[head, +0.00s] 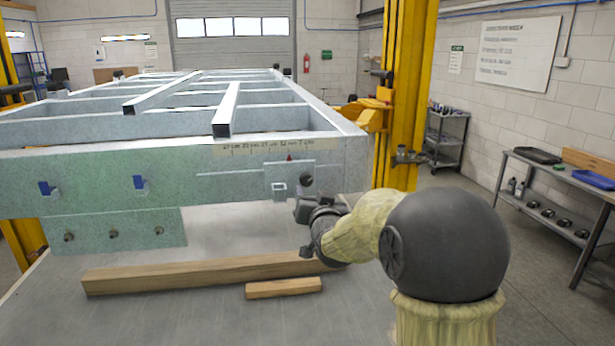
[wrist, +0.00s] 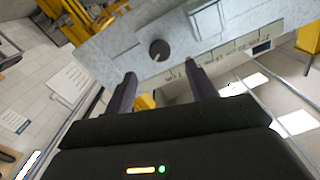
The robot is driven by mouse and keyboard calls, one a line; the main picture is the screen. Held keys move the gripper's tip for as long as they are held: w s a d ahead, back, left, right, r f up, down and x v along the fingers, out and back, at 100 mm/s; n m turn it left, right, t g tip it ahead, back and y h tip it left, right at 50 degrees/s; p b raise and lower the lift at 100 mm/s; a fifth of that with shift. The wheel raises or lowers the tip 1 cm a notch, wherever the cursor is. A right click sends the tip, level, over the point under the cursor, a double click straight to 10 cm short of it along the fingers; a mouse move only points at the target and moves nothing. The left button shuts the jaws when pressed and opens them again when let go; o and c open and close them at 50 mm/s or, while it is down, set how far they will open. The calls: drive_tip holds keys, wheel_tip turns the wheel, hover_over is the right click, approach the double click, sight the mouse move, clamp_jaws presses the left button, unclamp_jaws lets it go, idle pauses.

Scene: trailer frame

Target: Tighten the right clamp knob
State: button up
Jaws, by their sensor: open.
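The right clamp knob (head: 306,180) is a round black knob on a plate at the right end of the pale trailer frame (head: 100,165). In the wrist view the knob (wrist: 159,50) shows just beyond the fingertips, between their lines, with a pale slot or mark on its face. My gripper (wrist: 160,69) is open and empty, with one dark finger on each side. In the head view my gripper (head: 304,208) is just below and in front of the knob. Its fingers are hard to make out there. The knob appears clear of both fingers.
A square tube stub (head: 279,190) sits left of the knob, below a ruler strip (head: 265,146) and red pointer (head: 289,157). Wooden beams (head: 200,272) lie on the grey table (head: 150,310) below. A yellow post (head: 408,100) stands behind the right end.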

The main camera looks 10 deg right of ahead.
sight(307, 181)
drive_tip(key=w+p, duration=0.3)
drive_tip(key=w, duration=0.4)
drive_tip(key=shift+w+r+p, duration=0.1)
drive_tip(key=shift+r+p, duration=0.05)
drive_tip(key=shift+p, duration=0.2)
drive_tip(key=shift+w, duration=0.6)
drive_tip(key=c, duration=1)
